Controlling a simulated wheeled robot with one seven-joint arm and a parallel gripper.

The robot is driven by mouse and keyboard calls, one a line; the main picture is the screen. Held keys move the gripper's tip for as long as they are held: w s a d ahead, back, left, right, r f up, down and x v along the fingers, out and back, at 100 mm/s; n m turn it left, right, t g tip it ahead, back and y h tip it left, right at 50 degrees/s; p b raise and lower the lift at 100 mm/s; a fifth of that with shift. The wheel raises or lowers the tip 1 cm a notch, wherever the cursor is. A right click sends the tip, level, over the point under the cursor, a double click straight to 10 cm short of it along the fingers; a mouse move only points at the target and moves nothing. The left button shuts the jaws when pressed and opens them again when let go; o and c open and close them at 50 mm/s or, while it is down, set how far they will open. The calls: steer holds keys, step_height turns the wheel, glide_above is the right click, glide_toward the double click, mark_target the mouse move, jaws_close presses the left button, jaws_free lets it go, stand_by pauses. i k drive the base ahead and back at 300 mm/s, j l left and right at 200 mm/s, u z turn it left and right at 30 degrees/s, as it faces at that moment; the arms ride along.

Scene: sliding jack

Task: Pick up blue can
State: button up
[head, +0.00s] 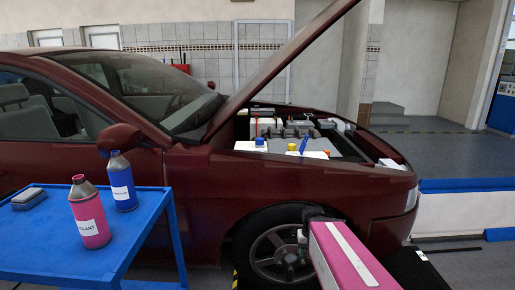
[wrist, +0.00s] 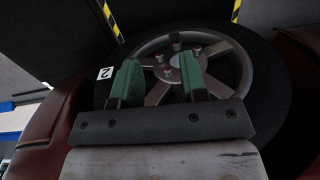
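The blue can (head: 121,181) is a blue bottle-shaped can with a grey shoulder, a blue cap and a white label. It stands upright on the blue cart top at the left in the head view, behind and right of a pink can (head: 89,212). In the wrist view my gripper (wrist: 158,78) shows two green fingers spread apart with nothing between them, in front of the car's wheel. In the head view my pink and white arm is at the lower right, well away from the can, and the fingers cannot be made out. The blue can is not in the wrist view.
The blue cart (head: 50,245) also bears a dark brush-like block (head: 29,198). A dark red car (head: 300,188) with its hood up stands close behind the cart, with its wheel (head: 275,250) near my arm. Grey floor is open at the right.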

mark_target(118, 168)
steer(key=u, duration=1.85)
steer(key=i+j+z, duration=0.1)
steer(key=z, duration=0.35)
steer(key=j+z, duration=0.15)
steer(key=z, duration=0.35)
steer(key=i+j+z, duration=0.1)
steer(key=z, duration=0.35)
steer(key=j+z, duration=0.3)
steer(key=z, duration=0.2)
steer(key=j+z, duration=0.15)
steer(key=z, duration=0.3)
steer(key=l+u, duration=0.15)
steer(key=u, duration=0.35)
steer(key=k+l+u, duration=0.15)
steer(key=u, duration=0.3)
steer(key=k+l+u, duration=0.1)
steer(key=u, duration=0.4)
steer(key=k+l+u, duration=0.1)
steer(key=u, duration=0.35)
